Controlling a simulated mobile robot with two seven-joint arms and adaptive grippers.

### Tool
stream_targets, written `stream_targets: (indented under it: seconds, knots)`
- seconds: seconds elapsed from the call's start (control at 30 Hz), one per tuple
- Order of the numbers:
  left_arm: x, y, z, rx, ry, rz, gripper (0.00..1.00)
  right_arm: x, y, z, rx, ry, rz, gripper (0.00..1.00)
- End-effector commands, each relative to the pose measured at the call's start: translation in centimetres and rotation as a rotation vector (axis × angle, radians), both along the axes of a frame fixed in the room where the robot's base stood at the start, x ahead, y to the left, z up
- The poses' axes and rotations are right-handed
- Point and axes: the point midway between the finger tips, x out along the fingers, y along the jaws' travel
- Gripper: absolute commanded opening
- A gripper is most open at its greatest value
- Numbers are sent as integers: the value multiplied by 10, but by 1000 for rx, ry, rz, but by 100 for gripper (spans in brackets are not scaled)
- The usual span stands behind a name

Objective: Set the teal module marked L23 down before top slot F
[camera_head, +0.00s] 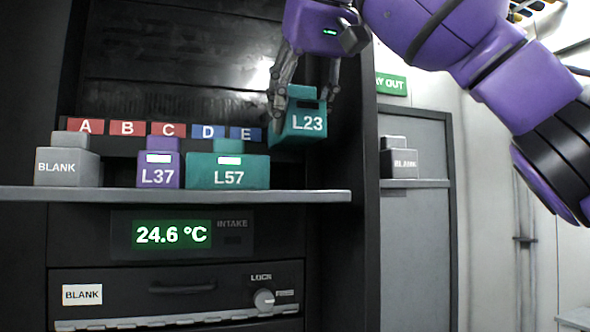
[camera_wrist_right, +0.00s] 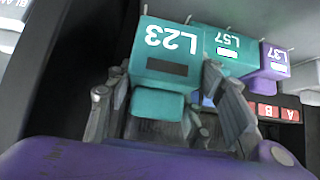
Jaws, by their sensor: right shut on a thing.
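The teal module marked L23 (camera_head: 305,124) is in my right gripper (camera_head: 305,84), tilted, a little above the shelf's right end. The right fingers are shut on its narrow top part. In the right wrist view, L23 (camera_wrist_right: 165,55) sits between the fingers of my right gripper (camera_wrist_right: 165,110). Red labels A, B, C and blue labels D, E (camera_head: 245,134) run along the back of the shelf. The label of top slot F is not visible; L23 covers the area right of E. My left gripper is not in view.
On the shelf (camera_head: 200,195) stand a grey BLANK module (camera_head: 68,165), a purple L37 module (camera_head: 158,172) and a teal L57 module (camera_head: 228,172), just left of L23. A dark cabinet side wall (camera_head: 362,200) is close on the right. Shelf front right of L57 is clear.

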Motion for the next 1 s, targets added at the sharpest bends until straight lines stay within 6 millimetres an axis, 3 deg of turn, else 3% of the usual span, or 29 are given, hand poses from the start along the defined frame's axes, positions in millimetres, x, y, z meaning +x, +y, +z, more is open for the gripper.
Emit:
stream_targets:
  seconds: [0.1, 0.27, 0.5, 1.0]
  knots:
    - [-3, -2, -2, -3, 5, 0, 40, 1, -1, -21, -2, -1, -1, 15]
    - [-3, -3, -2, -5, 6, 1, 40, 1, -1, -34, 0, 0, -1, 15]
    - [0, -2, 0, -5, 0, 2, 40, 1, -1, -68, -1, 0, -1, 15]
    - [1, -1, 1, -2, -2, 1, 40, 1, 0, -79, 0, 1, 0, 15]
